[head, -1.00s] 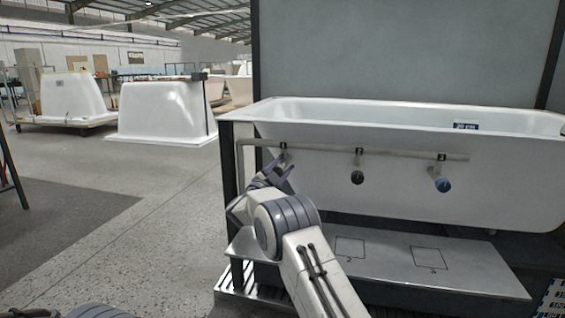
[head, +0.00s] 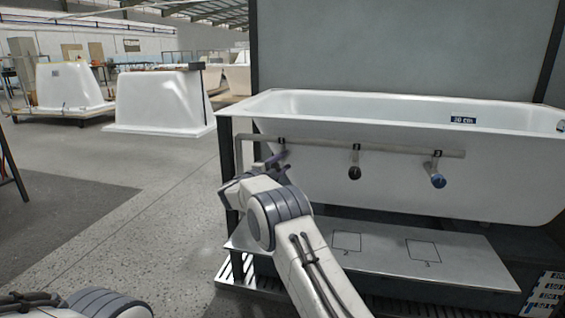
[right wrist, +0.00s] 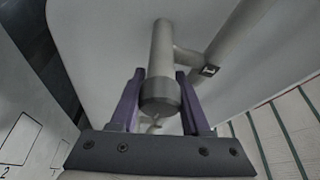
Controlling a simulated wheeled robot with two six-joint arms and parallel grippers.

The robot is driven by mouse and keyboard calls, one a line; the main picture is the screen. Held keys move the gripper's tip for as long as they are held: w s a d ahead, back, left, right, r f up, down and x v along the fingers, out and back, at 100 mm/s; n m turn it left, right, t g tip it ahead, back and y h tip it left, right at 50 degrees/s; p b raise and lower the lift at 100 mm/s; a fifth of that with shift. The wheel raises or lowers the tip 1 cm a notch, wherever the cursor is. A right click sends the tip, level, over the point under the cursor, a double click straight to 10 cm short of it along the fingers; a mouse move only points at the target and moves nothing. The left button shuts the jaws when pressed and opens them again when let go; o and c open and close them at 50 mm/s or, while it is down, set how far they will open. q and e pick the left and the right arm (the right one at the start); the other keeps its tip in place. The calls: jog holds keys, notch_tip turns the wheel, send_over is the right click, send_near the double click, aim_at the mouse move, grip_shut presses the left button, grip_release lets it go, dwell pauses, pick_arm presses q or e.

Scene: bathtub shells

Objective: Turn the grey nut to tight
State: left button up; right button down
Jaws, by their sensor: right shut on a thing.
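The grey nut (right wrist: 160,96) is a short dark grey cylinder on the end of a lighter grey pipe stub (right wrist: 161,50), seen in the right wrist view. The two purple fingers of my right gripper (right wrist: 157,98) stand on either side of the nut and are shut on it. In the head view my right gripper (head: 275,160) is at the left end of the rail under the tub, and the nut there is mostly hidden by it. My left gripper is out of view; only part of my left arm shows at the lower left.
A grey pipe rail (head: 395,149) runs along the white bathtub (head: 400,190). It carries a black-ended stub (head: 354,172) and a blue-ended stub (head: 438,180) to the right. A metal shelf (head: 385,250) with marked squares lies below. Open floor is at left.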

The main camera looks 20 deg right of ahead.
aim_at(275, 167)
jog(key=shift+a, duration=0.1)
jog(key=shift+c, duration=1.9)
grip_release()
jog(key=p+v, duration=0.3)
jog(key=v, duration=0.6)
jog(key=shift+s+a+r+p, duration=0.1)
jog(key=shift+s+a+p, duration=0.1)
jog(key=shift+a+p, duration=0.15)
jog(key=shift+s+a, duration=0.2)
jog(key=shift+a, duration=0.05)
